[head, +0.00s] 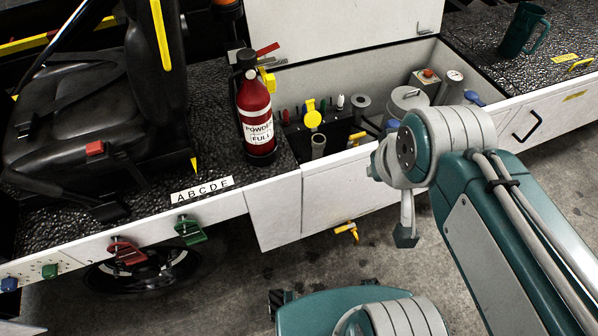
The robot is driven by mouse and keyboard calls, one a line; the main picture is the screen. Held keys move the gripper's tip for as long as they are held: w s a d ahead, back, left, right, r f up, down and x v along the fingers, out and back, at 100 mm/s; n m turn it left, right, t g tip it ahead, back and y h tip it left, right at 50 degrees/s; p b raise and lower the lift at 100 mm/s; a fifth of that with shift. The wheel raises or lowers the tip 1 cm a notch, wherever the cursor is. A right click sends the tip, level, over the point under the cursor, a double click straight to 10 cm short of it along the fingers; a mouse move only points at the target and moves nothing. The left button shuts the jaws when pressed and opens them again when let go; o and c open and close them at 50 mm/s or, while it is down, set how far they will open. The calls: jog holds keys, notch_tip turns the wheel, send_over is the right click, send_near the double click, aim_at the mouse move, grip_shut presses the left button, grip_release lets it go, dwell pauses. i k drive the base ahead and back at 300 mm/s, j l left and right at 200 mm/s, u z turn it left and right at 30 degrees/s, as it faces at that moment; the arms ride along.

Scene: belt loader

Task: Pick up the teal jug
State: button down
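The teal jug (519,32) stands upright on the dark, textured deck (560,45) at the top right, with its handle toward the right. My arm rises from the lower right and bends in front of the open bin. What appears to be part of my gripper (406,232) hangs below the bend, in front of the white side panel, well to the left of and below the jug. The arm's wrist part hides much of it, so its opening does not show. I see nothing held there.
A red fire extinguisher (255,108) stands left of the open bin (350,78), which holds a grey lidded can (408,104) and tools. A black seat (95,115) is at left. A yellow-handled item (580,64) lies near the deck's right edge. Floor (540,215) shows at right.

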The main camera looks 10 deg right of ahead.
aim_at(527, 17)
jog(key=j+z, duration=0.1)
jog(key=z, duration=1.3)
jog(key=i+l+z, duration=0.1)
jog(key=l, duration=0.2)
jog(key=i+l+z, duration=0.1)
jog(key=i+l, duration=0.15)
jog(key=i+l+z, duration=0.3)
jog(key=i, duration=0.15)
jog(key=i+l+z, duration=0.25)
jog(key=i, duration=0.2)
jog(key=i+l+z, duration=0.1)
jog(key=i+z, duration=0.2)
jog(key=i, duration=0.15)
jog(key=i+u, duration=0.35)
jog(key=i, duration=0.15)
jog(key=i+l+u, duration=0.2)
jog(key=i+u, duration=0.15)
jog(key=i+j+u, duration=0.1)
jog(key=u, duration=0.3)
jog(key=i+u, duration=0.45)
jog(key=u, duration=0.3)
jog(key=i+l+u, duration=0.1)
jog(key=u, duration=0.3)
jog(key=i+u, duration=0.35)
